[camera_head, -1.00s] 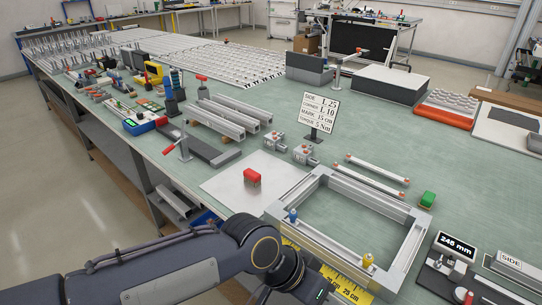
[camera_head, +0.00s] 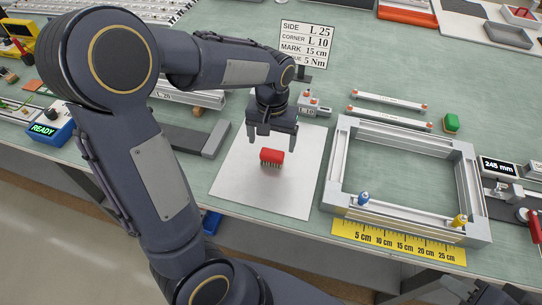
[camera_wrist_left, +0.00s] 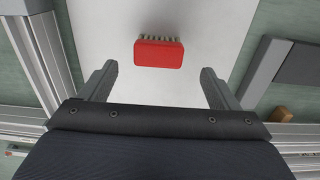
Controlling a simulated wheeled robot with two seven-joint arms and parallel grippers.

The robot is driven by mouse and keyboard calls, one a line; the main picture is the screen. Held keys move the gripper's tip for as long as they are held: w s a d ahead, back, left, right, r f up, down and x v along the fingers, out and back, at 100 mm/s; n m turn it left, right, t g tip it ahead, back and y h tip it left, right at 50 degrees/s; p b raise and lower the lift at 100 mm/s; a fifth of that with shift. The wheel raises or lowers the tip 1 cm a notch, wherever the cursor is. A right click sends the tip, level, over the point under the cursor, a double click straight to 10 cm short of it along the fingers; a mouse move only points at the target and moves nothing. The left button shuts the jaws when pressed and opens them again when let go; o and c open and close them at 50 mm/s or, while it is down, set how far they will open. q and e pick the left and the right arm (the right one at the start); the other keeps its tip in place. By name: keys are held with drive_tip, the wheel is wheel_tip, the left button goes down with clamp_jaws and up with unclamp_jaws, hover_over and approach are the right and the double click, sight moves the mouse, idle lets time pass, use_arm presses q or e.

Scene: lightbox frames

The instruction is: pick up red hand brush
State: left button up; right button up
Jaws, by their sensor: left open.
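The red hand brush (camera_head: 271,156) lies on a pale square plate (camera_head: 240,180), with its red back up and pale bristles showing along one side. My left gripper (camera_head: 271,143) is open and points down above the brush, slightly toward its far side in the head view. In the left wrist view the brush (camera_wrist_left: 158,54) lies ahead of the two spread fingers (camera_wrist_left: 157,70), roughly centred between them. No contact with the brush is visible. My right gripper is not clearly seen.
An aluminium frame (camera_head: 335,180) with a yellow ruler (camera_head: 398,242) stands right of the plate. A sign (camera_head: 305,42) and small metal blocks (camera_head: 312,105) are behind it. A dark bar (camera_head: 190,138) lies to the left.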

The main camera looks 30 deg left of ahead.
sight(272, 152)
use_arm(q)
wheel_tip(272, 152, down, 6)
drive_tip(key=shift+s+d+r, duration=0.1)
drive_tip(key=shift+s, duration=0.05)
drive_tip(key=c, duration=1.1)
drive_tip(key=shift+r, duration=0.6)
drive_tip(key=shift+d+r, duration=0.25)
drive_tip(key=shift+r, duration=0.95)
drive_tip(key=s+d+r, duration=0.1)
drive_tip(key=d+r, duration=0.2)
drive_tip(key=d, duration=0.1)
drive_tip(key=s+d+r, duration=0.1)
drive_tip(key=d+r, duration=0.2)
drive_tip(key=d, duration=0.1)
drive_tip(key=s+d+r, duration=0.2)
drive_tip(key=d+r, duration=0.1)
drive_tip(key=d, duration=0.2)
drive_tip(key=shift+r+b, duration=0.2)
drive_tip(key=shift+b, duration=0.1)
